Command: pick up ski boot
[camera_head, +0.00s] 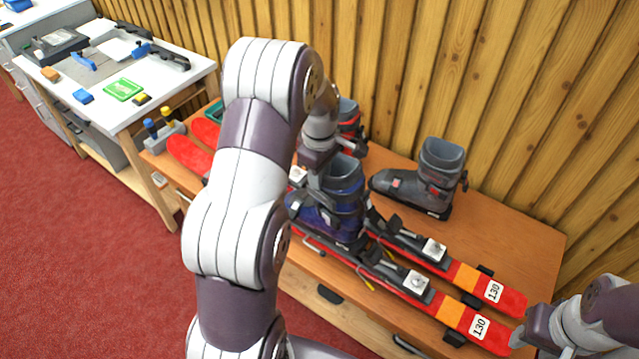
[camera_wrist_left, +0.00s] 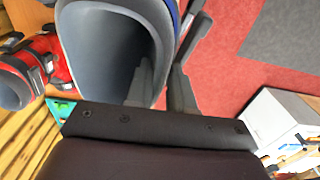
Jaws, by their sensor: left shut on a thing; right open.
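A blue ski boot (camera_head: 345,213) with a grey liner stands upright at or just above the red skis, in the middle of the bench. My left gripper (camera_head: 322,170) is above it, shut on the wall of its cuff. In the left wrist view the grey inside of the boot (camera_wrist_left: 105,45) fills the upper left, with one finger of my left gripper (camera_wrist_left: 163,85) inside the cuff and one outside. I cannot tell whether its sole touches anything. A grey ski boot (camera_head: 425,180) stands to the right. My right gripper (camera_head: 522,338) is open and empty at the lower right.
Two red skis (camera_head: 465,275) with bindings and "130" labels lie along the wooden bench (camera_head: 525,238). A red and dark boot (camera_head: 350,115) is partly hidden behind my left arm. A wood-plank wall closes the back. A white-topped table (camera_head: 185,85) with tools stands left.

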